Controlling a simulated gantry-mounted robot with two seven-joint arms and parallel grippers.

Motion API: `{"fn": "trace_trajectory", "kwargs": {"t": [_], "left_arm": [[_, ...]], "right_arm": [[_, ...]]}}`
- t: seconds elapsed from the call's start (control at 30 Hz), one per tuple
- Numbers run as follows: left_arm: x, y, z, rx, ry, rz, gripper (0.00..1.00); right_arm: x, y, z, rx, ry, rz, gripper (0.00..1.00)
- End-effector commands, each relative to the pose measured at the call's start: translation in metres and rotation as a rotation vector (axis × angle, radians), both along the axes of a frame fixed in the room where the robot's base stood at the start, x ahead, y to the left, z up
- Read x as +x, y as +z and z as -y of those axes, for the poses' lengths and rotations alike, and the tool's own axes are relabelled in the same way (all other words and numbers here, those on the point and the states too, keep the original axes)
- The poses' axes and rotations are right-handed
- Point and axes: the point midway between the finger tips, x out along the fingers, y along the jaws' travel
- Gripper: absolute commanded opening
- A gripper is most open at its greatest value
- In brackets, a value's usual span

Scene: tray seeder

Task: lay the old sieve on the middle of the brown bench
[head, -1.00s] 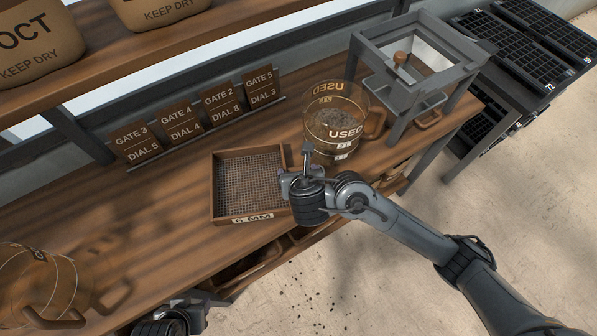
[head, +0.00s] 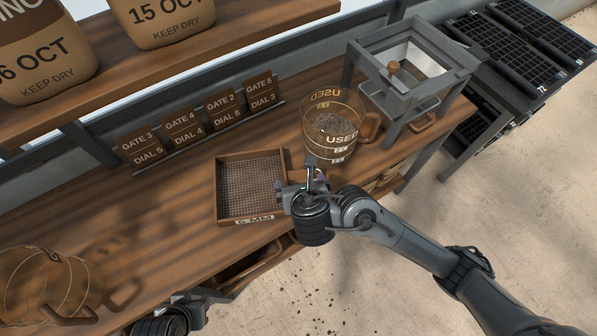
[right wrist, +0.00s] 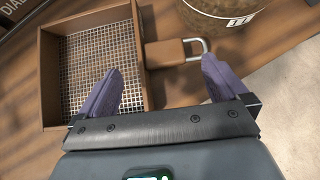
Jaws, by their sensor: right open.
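The old sieve (head: 222,207) is a square brown wooden frame with a wire mesh, marked 5 MM on its front side. It lies flat on the brown bench (head: 150,245), near the front edge. My right gripper (head: 298,185) is over the sieve's right side, open and empty. Its purple fingers (right wrist: 160,75) stand apart, to either side of the handle in the picture. My left gripper (head: 190,298) is low at the bench front, its jaws unclear.
A clear bucket marked USED (head: 318,128) stands behind my right gripper. A grey framed seeder (head: 408,48) stands right of it. Brown gate and dial cards (head: 181,130) line the back. Another clear container (head: 35,285) stands at left. Bench left of the sieve is clear.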

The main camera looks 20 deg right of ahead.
Motion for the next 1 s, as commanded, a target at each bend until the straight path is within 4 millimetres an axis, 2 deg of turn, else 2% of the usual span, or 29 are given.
{"fn": "trace_trajectory", "kwargs": {"t": [0.03, 0.23, 0.47, 0.57, 0.67, 0.77, 0.87, 1.0], "left_arm": [[0.000, 0.011, 0.000, -0.001, 0.001, 0.000, 0.43], [0.000, 0.025, 0.000, 0.000, 0.000, 0.000, 0.43], [0.000, 0.030, -0.001, 0.005, -0.004, 0.001, 0.43], [0.000, 0.030, -0.002, 0.009, -0.005, 0.000, 0.43], [0.000, 0.030, -0.003, 0.012, -0.008, 0.001, 0.43], [0.000, 0.030, -0.003, 0.012, -0.009, 0.000, 0.43], [0.000, 0.030, -0.003, 0.012, -0.009, 0.000, 0.43], [0.000, 0.030, -0.003, 0.012, -0.008, 0.000, 0.43]], "right_arm": [[-0.007, 0.012, -0.001, 0.002, 0.001, -0.001, 1.00], [-0.028, 0.031, -0.003, 0.001, 0.001, 0.000, 1.00], [-0.039, 0.038, -0.004, 0.010, -0.008, -0.003, 1.00], [-0.046, 0.035, -0.004, 0.089, -0.075, -0.021, 1.00], [-0.058, 0.027, -0.004, 0.267, -0.238, -0.063, 1.00], [-0.075, 0.015, 0.003, 0.529, -0.518, -0.123, 1.00], [-0.095, 0.001, 0.018, 0.811, -0.892, -0.183, 1.00], [-0.125, -0.020, 0.050, 1.141, -1.464, -0.211, 1.00]]}}
